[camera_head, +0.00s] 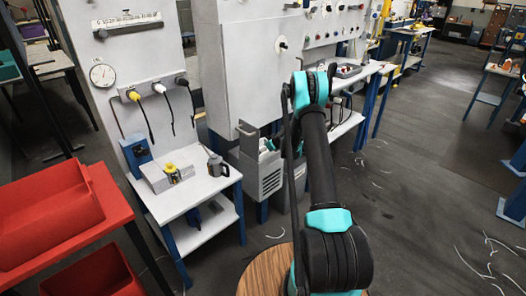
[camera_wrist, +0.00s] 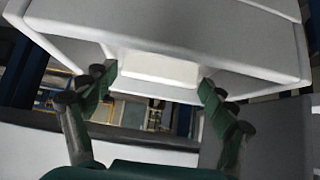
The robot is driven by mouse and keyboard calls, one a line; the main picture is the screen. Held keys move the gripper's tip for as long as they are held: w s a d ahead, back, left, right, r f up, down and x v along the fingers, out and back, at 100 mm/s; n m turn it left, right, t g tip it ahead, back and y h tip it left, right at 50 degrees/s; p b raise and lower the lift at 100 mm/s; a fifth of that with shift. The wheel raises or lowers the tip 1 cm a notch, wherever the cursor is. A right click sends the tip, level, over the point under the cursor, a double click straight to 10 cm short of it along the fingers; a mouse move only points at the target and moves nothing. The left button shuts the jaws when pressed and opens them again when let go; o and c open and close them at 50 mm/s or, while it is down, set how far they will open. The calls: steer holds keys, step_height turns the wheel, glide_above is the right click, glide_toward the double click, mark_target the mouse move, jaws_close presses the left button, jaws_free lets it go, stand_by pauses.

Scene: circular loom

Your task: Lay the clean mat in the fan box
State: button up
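The fan box (camera_head: 262,177) appears to be the grey vented housing low on the machine's front, with an open top and a raised plate behind it. In the wrist view, my gripper (camera_wrist: 158,82) has its green-padded fingers apart, with a cream slab, apparently the clean mat (camera_wrist: 158,68), spanning between them edge to edge. Grey-white panels lie around and beyond the slab. I cannot tell whether it touches them. In the head view, my arm reaches down to the fan box and largely hides the gripper.
A small white table (camera_head: 200,193) left of the box holds a grey block, a yellow-topped item and a jug. Red bins (camera_head: 55,215) stand at the left. The machine's white cabinet (camera_head: 255,70) rises above the box. Floor to the right is mostly clear, with scattered pale strands.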

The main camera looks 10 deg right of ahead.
steer(key=shift+o, duration=1)
steer(key=v, duration=1.2)
steer(key=shift+c, duration=0.6)
